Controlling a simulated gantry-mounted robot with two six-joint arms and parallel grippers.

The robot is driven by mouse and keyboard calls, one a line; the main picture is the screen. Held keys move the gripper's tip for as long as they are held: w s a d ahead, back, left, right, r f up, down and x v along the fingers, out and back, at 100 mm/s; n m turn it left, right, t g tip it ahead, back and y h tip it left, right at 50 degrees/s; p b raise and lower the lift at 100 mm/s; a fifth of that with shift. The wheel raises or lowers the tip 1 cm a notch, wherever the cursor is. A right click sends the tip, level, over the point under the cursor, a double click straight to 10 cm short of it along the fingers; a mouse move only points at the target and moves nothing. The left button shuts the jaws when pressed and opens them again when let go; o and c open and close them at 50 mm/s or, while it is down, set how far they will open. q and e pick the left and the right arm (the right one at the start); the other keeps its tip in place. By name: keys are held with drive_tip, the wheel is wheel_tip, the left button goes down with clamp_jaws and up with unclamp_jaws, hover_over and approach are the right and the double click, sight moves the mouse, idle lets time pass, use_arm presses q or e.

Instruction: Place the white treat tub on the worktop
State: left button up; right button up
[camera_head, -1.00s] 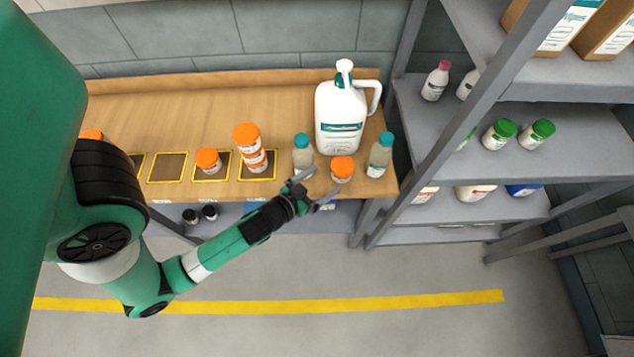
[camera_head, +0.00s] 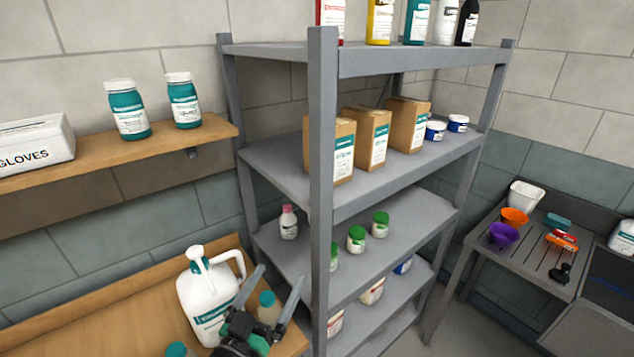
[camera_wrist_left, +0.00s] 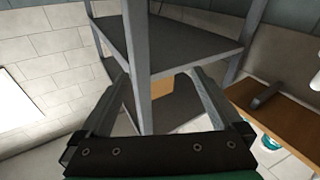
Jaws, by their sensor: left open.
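My left gripper (camera_head: 279,276) is open and empty at the right end of the wooden worktop (camera_head: 120,316), in front of the white jug. In the left wrist view its fingers (camera_wrist_left: 158,76) spread apart with a grey rack post showing between them. No tub is plainly marked as the treat tub. Two small white tubs with blue lids (camera_head: 436,131) stand on the rack's upper middle shelf. White jars with green lids (camera_head: 356,240) stand one shelf lower. The gripper is apart from all of these. My right gripper is not seen.
A white jug (camera_head: 203,297) and teal-capped bottles (camera_head: 268,307) crowd the worktop's right end. The grey rack's front post (camera_head: 321,190) stands just right of the gripper. Cardboard boxes (camera_head: 371,140) fill part of its shelf. A sink counter (camera_head: 530,255) is at far right.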

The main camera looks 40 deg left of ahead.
use_arm(q)
drive_tip(key=w+d+r+m+t+h, duration=0.1)
drive_tip(key=d+r+t, duration=0.25)
drive_tip(key=r, duration=0.65)
drive_tip(key=w+d+r+m+t+h, duration=0.15)
drive_tip(key=d+r, duration=0.25)
drive_tip(key=r, duration=0.6)
drive_tip(key=s+d+r+m+t+h, duration=0.2)
drive_tip(key=s+d+r+h, duration=0.1)
drive_tip(key=r, duration=0.5)
drive_tip(key=s+d+r+m+t+h, duration=0.1)
drive_tip(key=s+d+r+t+h, duration=0.1)
drive_tip(key=r, duration=0.7)
drive_tip(key=s+d+h, duration=0.1)
drive_tip(key=d, duration=0.1)
drive_tip(key=shift+s+d+m+h, duration=0.35)
drive_tip(key=shift+s+d, duration=0.05)
drive_tip(key=shift+r, duration=0.1)
